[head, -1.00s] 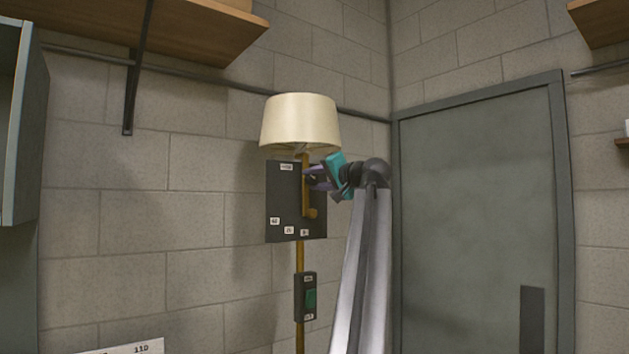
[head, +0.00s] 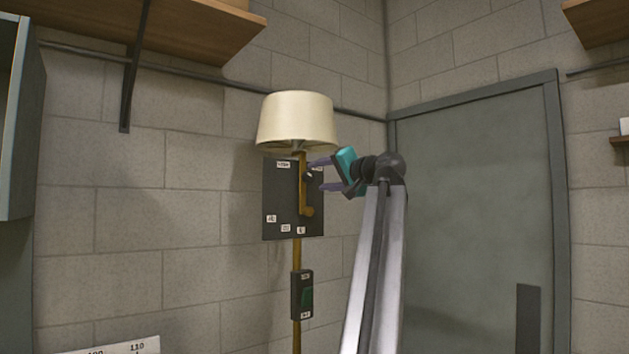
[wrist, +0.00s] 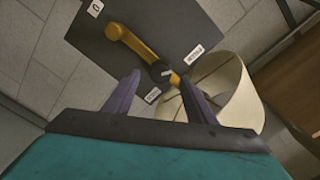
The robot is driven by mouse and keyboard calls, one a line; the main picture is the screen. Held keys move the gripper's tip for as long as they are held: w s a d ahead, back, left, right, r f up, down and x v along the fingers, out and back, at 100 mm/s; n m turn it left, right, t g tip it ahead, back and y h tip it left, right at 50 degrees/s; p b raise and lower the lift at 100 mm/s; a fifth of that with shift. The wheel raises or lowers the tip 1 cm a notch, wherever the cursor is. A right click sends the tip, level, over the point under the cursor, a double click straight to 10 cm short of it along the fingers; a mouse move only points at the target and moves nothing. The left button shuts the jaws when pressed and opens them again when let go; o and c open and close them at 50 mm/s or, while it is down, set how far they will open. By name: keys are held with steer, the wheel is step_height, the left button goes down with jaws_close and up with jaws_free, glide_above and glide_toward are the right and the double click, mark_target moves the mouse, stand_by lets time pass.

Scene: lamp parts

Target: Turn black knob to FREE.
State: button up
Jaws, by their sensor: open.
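The black knob (head: 309,178) is small and round with a white mark, near the top of a brass bar (head: 303,198) on a dark panel (head: 281,201). In the wrist view the knob (wrist: 158,72) lies just beyond and between the fingertips. Its white mark points rightward there, between two white labels (wrist: 194,53) whose words I cannot read surely. In the head view one label (head: 283,164) is at the panel's upper left; another at the upper right is partly hidden by a finger. My gripper (head: 317,176) is open and empty, with purple fingers spread either side of the knob.
A cream lampshade (head: 297,120) hangs just above the panel, close to my upper finger. A grey door (head: 480,210) is at right. A wooden shelf (head: 190,35) is at upper left.

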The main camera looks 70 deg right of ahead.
steer(key=b+v, duration=0.1)
steer(key=v, duration=0.7)
steer(key=shift+s, duration=0.2)
steer(key=shift+a+f, duration=0.1)
stand_by(0.3)
